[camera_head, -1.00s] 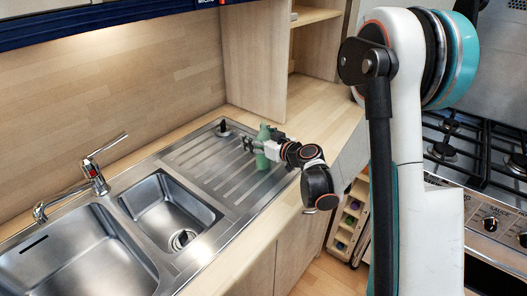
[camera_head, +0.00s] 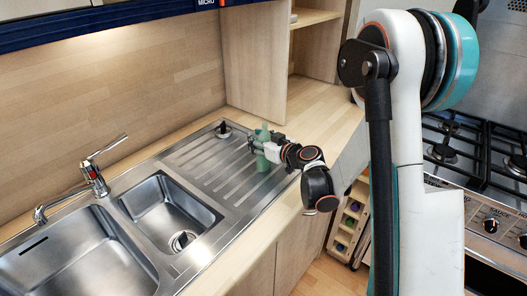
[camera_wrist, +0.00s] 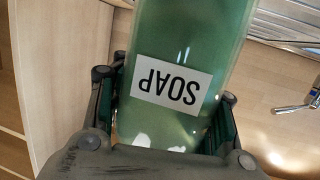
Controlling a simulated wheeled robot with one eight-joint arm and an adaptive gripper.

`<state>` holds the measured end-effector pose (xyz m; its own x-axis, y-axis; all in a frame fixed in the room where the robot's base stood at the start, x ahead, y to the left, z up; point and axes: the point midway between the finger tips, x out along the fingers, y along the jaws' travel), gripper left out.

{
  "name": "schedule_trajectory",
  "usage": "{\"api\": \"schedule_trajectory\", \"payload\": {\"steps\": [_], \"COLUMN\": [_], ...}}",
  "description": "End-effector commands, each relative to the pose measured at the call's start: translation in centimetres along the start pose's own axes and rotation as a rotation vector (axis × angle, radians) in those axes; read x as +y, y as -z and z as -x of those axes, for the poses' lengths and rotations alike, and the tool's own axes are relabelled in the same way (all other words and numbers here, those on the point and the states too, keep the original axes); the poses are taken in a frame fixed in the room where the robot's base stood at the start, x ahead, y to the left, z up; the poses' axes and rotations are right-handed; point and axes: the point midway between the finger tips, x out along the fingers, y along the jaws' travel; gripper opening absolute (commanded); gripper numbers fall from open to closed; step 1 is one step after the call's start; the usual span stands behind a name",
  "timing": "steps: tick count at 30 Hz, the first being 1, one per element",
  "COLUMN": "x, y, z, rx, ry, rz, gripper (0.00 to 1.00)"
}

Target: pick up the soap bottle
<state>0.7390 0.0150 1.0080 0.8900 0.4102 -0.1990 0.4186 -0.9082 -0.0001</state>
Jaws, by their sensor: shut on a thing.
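The green soap bottle (camera_head: 263,163) stands on the ribbed drainboard, right of the sink bowls, in the head view. In the wrist view the bottle (camera_wrist: 190,60) fills the middle, and its white SOAP label (camera_wrist: 171,85) appears upside down. My gripper (camera_head: 258,145) reaches in from the right and is shut on the bottle. In the wrist view the gripper's fingers (camera_wrist: 168,110) lie on both sides of the bottle. The gripper hides part of the bottle in the head view. I cannot tell whether its base touches the drainboard.
The sink's steel bowls (camera_head: 75,262) and the tap (camera_head: 92,178) are at the left. A small dark-topped item (camera_head: 224,130) stands at the drainboard's back corner. A wooden cabinet panel (camera_head: 253,60) rises behind the bottle. The gas cooker (camera_head: 470,150) is at the right.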

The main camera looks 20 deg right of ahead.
Motion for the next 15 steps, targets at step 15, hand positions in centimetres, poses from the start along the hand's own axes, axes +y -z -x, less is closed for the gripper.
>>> {"api": "schedule_trajectory", "payload": {"steps": [15], "x": [0.0], "y": [0.34], "z": [0.07], "rx": [0.0], "ry": [0.0], "rz": [0.0], "gripper": [0.07]}}
